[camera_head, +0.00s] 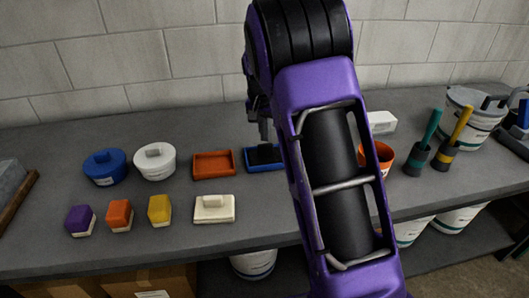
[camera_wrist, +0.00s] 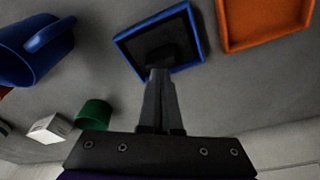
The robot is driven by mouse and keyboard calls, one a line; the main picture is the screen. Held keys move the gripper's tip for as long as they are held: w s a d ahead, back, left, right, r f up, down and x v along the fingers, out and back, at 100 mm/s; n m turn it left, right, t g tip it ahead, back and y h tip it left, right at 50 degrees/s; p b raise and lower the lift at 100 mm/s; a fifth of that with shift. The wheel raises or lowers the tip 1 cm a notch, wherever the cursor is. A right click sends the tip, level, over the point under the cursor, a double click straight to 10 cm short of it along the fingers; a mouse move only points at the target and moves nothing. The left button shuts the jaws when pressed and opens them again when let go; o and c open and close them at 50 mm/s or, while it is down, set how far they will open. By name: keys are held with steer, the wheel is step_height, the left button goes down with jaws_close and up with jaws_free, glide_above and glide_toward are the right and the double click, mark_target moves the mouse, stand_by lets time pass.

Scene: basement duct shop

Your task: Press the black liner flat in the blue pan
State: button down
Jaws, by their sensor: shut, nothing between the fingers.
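The blue pan (camera_head: 249,167) lies on the grey bench just left of my arm, its right part hidden behind it. In the wrist view the blue pan (camera_wrist: 199,32) shows nearly whole. The black liner (camera_wrist: 145,32) lies inside it, with a darker patch, shadow or raised part, near my fingertips; I cannot tell which. The liner (camera_head: 256,156) is partly visible in the head view too. My gripper (camera_wrist: 158,72) is shut and empty, pointing down over the pan. Its tips (camera_head: 265,139) are at or just above the liner; contact is unclear.
An orange pan (camera_head: 214,177) sits just left of the blue one. An orange container (camera_head: 383,160) and brush holders (camera_head: 416,160) stand right of my arm.

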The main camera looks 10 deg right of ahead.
mark_target(265, 145)
steer(key=shift+r+p, duration=1.2)
steer(key=shift+r, duration=0.8)
step_height(265, 145, up, 2)
steer(key=shift+r, duration=0.25)
